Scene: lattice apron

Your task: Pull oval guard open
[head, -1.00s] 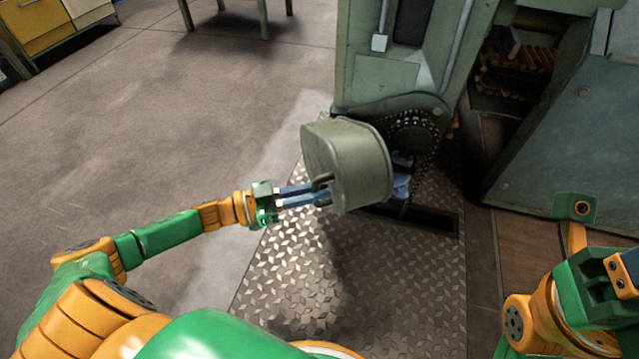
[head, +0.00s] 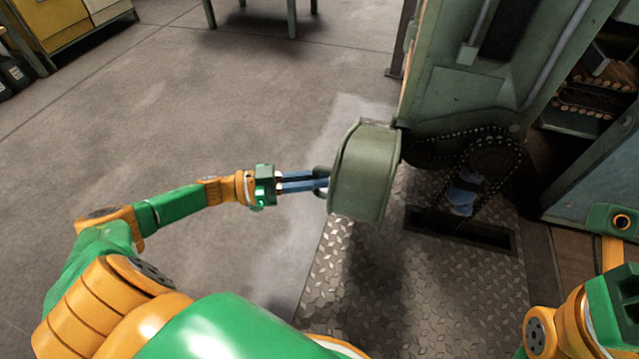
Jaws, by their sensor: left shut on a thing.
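The oval guard (head: 364,172) is a grey-green rounded cover at the lower left of the green machine (head: 470,85). It stands swung out to the left, its far edge near the machine's corner. The chain and sprocket (head: 492,158) are exposed to its right. My left gripper (head: 322,183) is shut on the handle at the guard's left side; the fingertips are partly hidden there. My right arm shows at the lower right edge, but its gripper is not in view.
A tread-plate floor panel (head: 420,275) lies below the guard, with a dark rectangular slot (head: 460,229) under the chain. Blue cloth-like pieces (head: 461,198) sit by the chain. Open concrete floor (head: 210,110) lies to the left. A blue-grey cabinet (head: 592,170) stands at the right.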

